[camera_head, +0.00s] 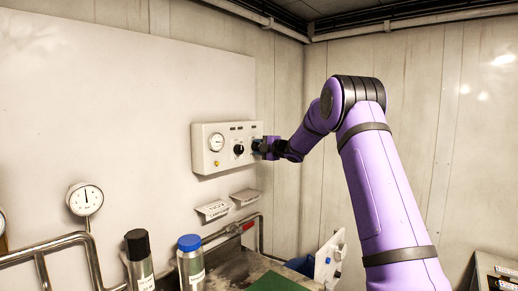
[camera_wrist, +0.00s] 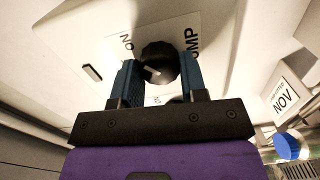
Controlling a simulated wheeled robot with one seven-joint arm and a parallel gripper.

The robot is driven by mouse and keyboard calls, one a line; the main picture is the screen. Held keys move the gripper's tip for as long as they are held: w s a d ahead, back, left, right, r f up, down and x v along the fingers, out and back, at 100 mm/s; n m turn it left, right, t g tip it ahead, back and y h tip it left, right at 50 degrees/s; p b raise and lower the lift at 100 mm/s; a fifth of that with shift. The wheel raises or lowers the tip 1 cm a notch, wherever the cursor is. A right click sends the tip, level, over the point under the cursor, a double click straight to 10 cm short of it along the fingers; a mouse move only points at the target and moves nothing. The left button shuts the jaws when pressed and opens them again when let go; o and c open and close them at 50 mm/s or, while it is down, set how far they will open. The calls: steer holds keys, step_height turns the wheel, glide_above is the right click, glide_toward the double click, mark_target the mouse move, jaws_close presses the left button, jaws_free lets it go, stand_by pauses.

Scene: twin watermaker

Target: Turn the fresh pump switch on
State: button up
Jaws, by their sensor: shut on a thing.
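A white control panel (camera_head: 205,160) is mounted on the wall. It carries a round gauge, a small yellow button and a black rotary knob (camera_head: 238,149). My gripper (camera_head: 257,146) is at the panel's right side and covers the switch there. In the wrist view, the blue fingers of my gripper (camera_wrist: 158,67) stand on both sides of a black round switch knob (camera_wrist: 160,55) and are shut on it. The knob has a short white mark. A label behind it shows part of a word ending in "UMP"; the rest is covered.
Two white signs (camera_head: 213,210) sit on the wall below the panel. A black-capped bottle (camera_head: 139,262) and a blue-capped bottle (camera_head: 191,265) stand at the lower left, near metal pipes and a gauge (camera_head: 85,199). A green mat (camera_head: 273,282) lies on the bench.

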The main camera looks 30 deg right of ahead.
steer(key=shift+m, duration=1)
steer(key=o, duration=0.9)
steer(key=v, duration=1)
steer(key=shift+s+d, duration=0.25)
steer(key=shift+s, duration=0.1)
